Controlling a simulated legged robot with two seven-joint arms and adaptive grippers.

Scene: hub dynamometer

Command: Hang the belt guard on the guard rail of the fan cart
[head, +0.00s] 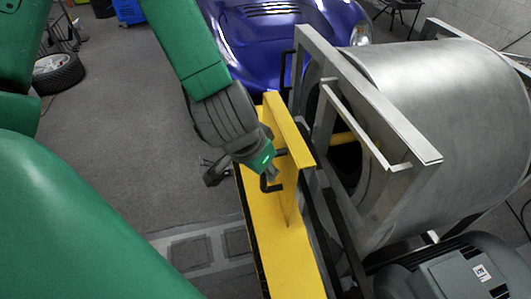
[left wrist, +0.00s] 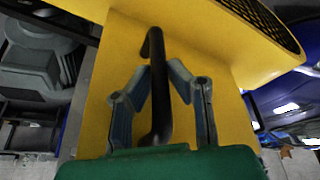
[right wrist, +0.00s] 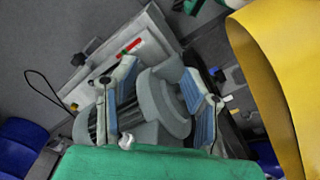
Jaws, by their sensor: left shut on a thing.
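The belt guard (head: 285,235) is a long yellow folded panel with a black handle. My left gripper (head: 271,174) is shut on this handle, which stands between its fingers (left wrist: 158,75) in the left wrist view, against the yellow panel (left wrist: 215,60). The guard is held beside the grey fan cart frame (head: 385,120). A thin grey bar on this frame, apparently the guard rail (head: 350,118), is to the right of the guard. Whether guard and cart touch cannot be told. My right gripper (right wrist: 160,75) is open and empty; yellow guard-like sheet (right wrist: 270,70) shows at right.
The big silver fan drum (head: 450,110) stands behind the frame. A dark grey motor (head: 450,272) is at the lower right. A blue car (head: 285,40) is at the back, and a loose wheel (head: 58,73) lies far left.

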